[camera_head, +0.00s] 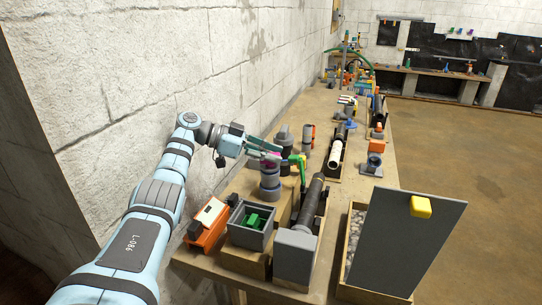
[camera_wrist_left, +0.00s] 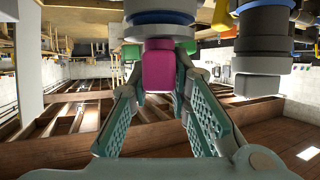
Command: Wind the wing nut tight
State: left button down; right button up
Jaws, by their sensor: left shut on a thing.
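A magenta wing (camera_wrist_left: 158,66), seemingly part of the wing nut, sits between the teal fingers of my left gripper (camera_wrist_left: 158,74) in the left wrist view. The gripper is shut on it. Just beyond it is a grey round body with a blue ring (camera_wrist_left: 160,17). In the head view my left gripper (camera_head: 268,151) reaches in from the left, at the top of a grey-blue banded fitting (camera_head: 270,183). Only a little magenta shows there; the fingers hide most of the nut. How tightly the nut sits cannot be told. My right gripper is not in view.
A bright green lever (camera_head: 299,168) stands close right of the fitting. A dark pipe (camera_head: 311,203) runs beside it. A grey open box (camera_head: 249,236) and an orange case (camera_head: 207,223) stand in front. The stone wall (camera_head: 110,90) is close on the left.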

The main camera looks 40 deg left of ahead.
pick_arm(q)
jog(key=shift+f, duration=0.1)
jog(key=c, duration=1.5)
grip_release()
jog(key=shift+a, duration=0.1)
notch_tip(320, 180, up, 10)
